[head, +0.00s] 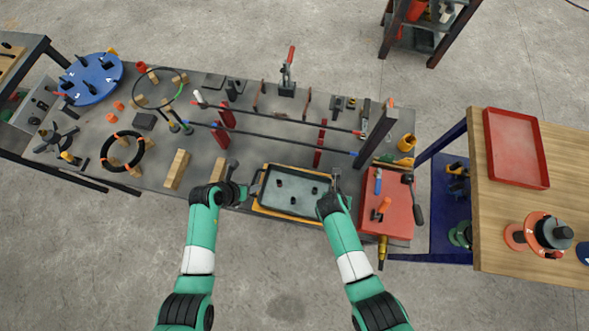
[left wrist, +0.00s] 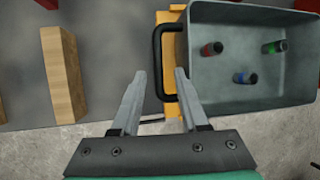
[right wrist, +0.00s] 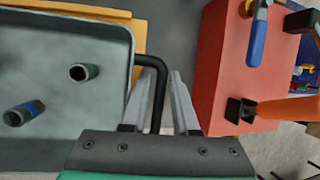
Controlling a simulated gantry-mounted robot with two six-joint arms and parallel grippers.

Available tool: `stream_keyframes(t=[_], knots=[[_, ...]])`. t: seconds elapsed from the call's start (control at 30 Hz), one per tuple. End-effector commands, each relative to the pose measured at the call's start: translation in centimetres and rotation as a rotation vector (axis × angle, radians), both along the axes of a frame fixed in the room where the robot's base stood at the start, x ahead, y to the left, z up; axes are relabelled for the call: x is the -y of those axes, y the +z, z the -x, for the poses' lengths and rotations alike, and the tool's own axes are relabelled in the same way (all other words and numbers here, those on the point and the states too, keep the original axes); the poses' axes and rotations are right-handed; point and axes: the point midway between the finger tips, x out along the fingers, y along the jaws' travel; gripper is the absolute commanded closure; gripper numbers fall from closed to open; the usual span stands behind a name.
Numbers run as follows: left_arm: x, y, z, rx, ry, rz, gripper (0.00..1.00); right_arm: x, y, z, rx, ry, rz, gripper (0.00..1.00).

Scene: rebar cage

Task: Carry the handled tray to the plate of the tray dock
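The handled tray (head: 290,192) is grey and shallow, with dark handles at its left and right ends and several small dark pegs inside. It sits level over an orange-yellow board (head: 258,211) at the bench's front edge. I cannot tell whether this board is the dock's plate. My left gripper (left wrist: 160,73) is open, with the left handle (left wrist: 157,65) between its fingers and clearance on both sides. My right gripper (right wrist: 162,73) has its fingers close on either side of the right handle (right wrist: 158,100) and appears shut on it. The tray also shows in the right wrist view (right wrist: 60,75).
A red box (head: 397,225) with tools stands right of the tray. Wooden blocks (head: 176,169) stand to the left. Long bars on red posts (head: 320,145) cross the bench behind it. A wooden table (head: 500,235) with a red tray (head: 516,148) is at the right.

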Motion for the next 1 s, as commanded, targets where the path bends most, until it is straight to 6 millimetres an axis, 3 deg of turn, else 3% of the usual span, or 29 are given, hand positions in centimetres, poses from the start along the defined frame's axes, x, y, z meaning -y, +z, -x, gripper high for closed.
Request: stream_keyframes(t=[0.03, 0.27, 0.47, 0.8, 1.0], knots=[[-0.4, -3.9, 2.3, -0.065, 0.003, -0.009, 0.54, -0.1, -1.2, 0.0, 0.002, 0.002, -0.004, 0.54], [-0.6, -3.4, 2.4, -0.062, 0.004, -0.009, 0.54, -0.1, -1.2, 0.0, 0.003, 0.001, -0.005, 0.54], [-1.1, -1.3, 3.1, -0.057, 0.006, -0.008, 0.54, 0.2, -1.2, 0.0, 0.004, -0.003, 0.0, 0.54], [-2.2, 4.3, 4.5, -0.03, 0.01, -0.005, 0.54, 0.4, -1.4, 0.2, 0.0, -0.007, 0.004, 0.54], [-2.5, 5.6, 5.0, -0.025, 0.009, -0.005, 0.54, 0.4, -1.4, 0.2, -0.001, -0.007, 0.004, 0.54]])
